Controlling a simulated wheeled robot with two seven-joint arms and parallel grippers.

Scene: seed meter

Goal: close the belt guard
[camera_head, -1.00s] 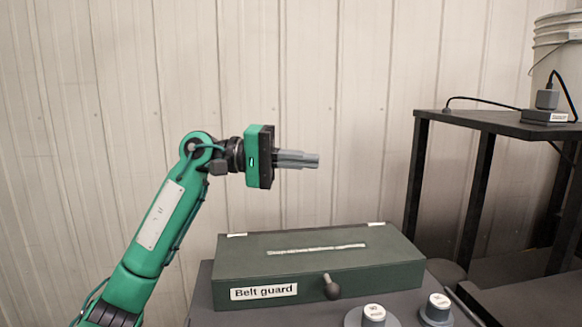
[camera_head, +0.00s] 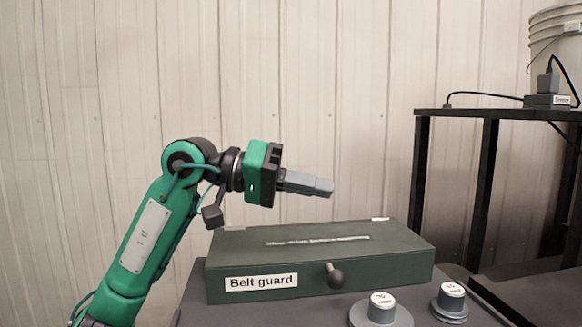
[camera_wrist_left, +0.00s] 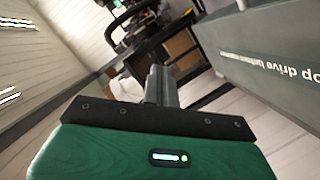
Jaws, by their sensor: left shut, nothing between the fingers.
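In the left wrist view the shut fingers (camera_wrist_left: 161,86) show, and the guard's lettered green surface (camera_wrist_left: 265,50) is at the upper right. My right gripper is not in view.
Two grey knobs with white labelled caps (camera_head: 381,307) (camera_head: 451,298) stand in front of the box. A dark table (camera_head: 470,117) at right carries a small black plugged device (camera_head: 546,100) and a white bucket (camera_head: 556,45).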

